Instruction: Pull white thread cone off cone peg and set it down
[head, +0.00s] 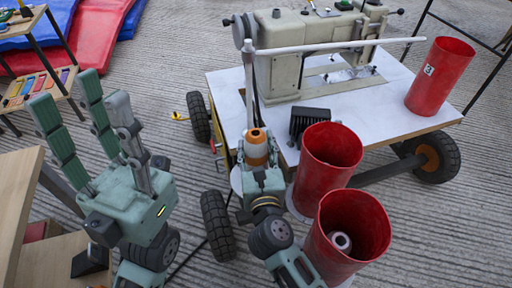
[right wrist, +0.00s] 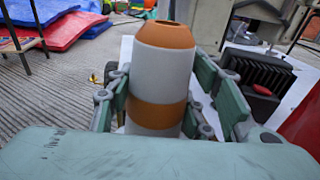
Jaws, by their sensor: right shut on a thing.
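The white thread cone (head: 257,150), a white body with an orange top and an orange band, stands upright at the left side of the sewing table. In the right wrist view the cone (right wrist: 163,70) fills the middle, with green fingers on both sides. My right gripper (head: 260,166) is shut on it. The cone's lower end is hidden behind my gripper's palm. I cannot make out the cone peg, so I cannot tell whether the cone is still around it. My left gripper (head: 84,98) is open and empty, fingers up, at the left.
The sewing table (head: 385,117) on wheels carries a sewing machine (head: 310,55), a black finned block (head: 309,122) and a red cylinder (head: 440,76). Two open red cylinders (head: 326,160) (head: 320,255) stand close right of my right gripper. A wooden piece (head: 18,205) is near my left arm.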

